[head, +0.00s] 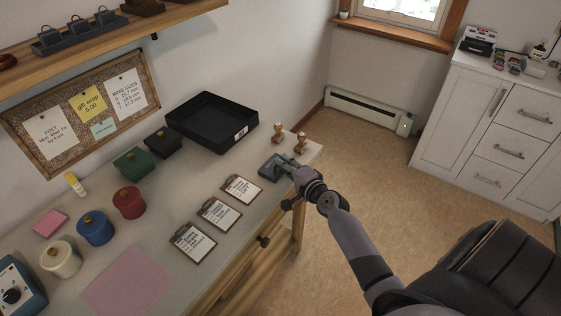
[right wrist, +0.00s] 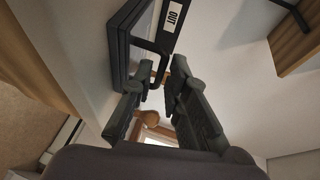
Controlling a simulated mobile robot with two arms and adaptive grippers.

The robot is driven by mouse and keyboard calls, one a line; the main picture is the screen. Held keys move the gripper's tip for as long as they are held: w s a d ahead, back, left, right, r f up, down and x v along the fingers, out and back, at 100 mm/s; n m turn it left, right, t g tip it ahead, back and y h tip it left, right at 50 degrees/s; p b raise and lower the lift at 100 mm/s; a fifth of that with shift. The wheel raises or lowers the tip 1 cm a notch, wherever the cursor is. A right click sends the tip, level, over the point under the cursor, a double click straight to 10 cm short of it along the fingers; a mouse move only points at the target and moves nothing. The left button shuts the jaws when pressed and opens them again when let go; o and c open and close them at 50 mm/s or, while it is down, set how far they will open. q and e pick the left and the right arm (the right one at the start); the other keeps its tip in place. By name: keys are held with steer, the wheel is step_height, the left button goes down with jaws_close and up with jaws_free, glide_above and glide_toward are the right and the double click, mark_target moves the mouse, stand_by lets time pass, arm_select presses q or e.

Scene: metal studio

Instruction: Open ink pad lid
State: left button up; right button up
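The ink pad (head: 269,162) is a small, flat, dark blue-grey box near the right front of the workbench. It appears closed in the head view. My right gripper (head: 289,171) is low over the bench at the right side of the ink pad, very close to it; I cannot tell whether they touch. In the right wrist view the two fingers of this gripper (right wrist: 160,82) stand apart with a gap between them. A dark flat body (right wrist: 124,50) beyond them appears to be the ink pad, seen edge-on. My left gripper is out of view.
A black tray (head: 180,119) with a label stands behind the ink pad. Two wooden stamps (head: 300,143) stand near the bench's right end. Clipboards (head: 243,189) lie to the left. Coloured pots (head: 129,202) stand farther left. Open floor lies right of the bench.

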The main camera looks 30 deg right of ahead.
steer(key=shift+w+f, duration=0.2)
steer(key=shift+w, duration=0.85)
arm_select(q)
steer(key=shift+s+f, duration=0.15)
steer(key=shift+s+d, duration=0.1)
arm_select(e)
steer(key=shift+c, duration=0.6)
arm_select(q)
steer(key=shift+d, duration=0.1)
arm_select(e)
jaws_close()
